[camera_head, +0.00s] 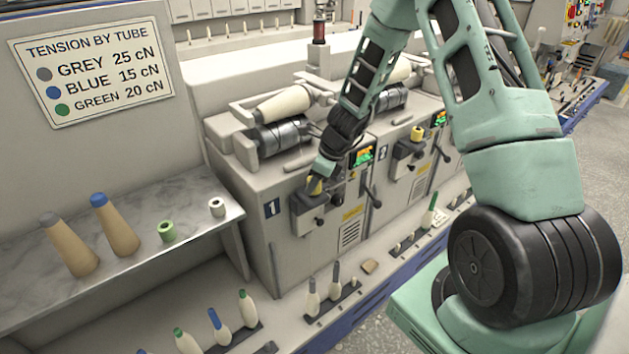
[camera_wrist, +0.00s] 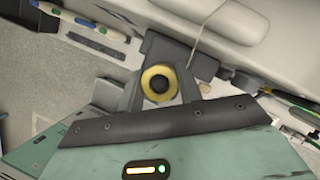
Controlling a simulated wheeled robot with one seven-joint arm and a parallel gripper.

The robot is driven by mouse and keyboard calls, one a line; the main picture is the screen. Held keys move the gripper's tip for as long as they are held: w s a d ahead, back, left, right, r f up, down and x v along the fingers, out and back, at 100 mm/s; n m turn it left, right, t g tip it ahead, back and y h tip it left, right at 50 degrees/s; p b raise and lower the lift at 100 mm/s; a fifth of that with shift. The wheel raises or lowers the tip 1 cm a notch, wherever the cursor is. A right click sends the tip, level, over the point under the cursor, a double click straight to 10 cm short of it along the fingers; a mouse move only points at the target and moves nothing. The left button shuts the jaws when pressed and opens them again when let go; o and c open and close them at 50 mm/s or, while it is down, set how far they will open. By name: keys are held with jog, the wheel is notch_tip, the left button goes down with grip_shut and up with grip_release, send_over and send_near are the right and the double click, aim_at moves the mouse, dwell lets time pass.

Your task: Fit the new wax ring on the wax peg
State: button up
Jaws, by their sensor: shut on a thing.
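A yellow wax ring (camera_wrist: 147,82) sits between the two fingers of my gripper (camera_wrist: 162,86) in the wrist view, with a dark round centre. I cannot tell whether that centre is the wax peg or just the ring's hole. In the head view my gripper (camera_head: 318,176) is at the grey box on the front of the unit marked 1, shut on the yellow ring (camera_head: 314,187), at the top of that box. The wax peg of this unit is not clearly visible. The unit marked 2 has a yellow ring (camera_head: 417,133) on top of its own box.
Bobbins stand in low racks (camera_head: 333,299) along the front. A lever (camera_head: 372,190) sticks out right of my gripper.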

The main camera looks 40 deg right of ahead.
jog(key=shift+f, duration=0.15)
jog(key=o, duration=0.7)
jog(key=shift+c, duration=0.2)
jog(key=p+v, duration=0.7)
jog(key=v, duration=0.4)
dwell(0.4)
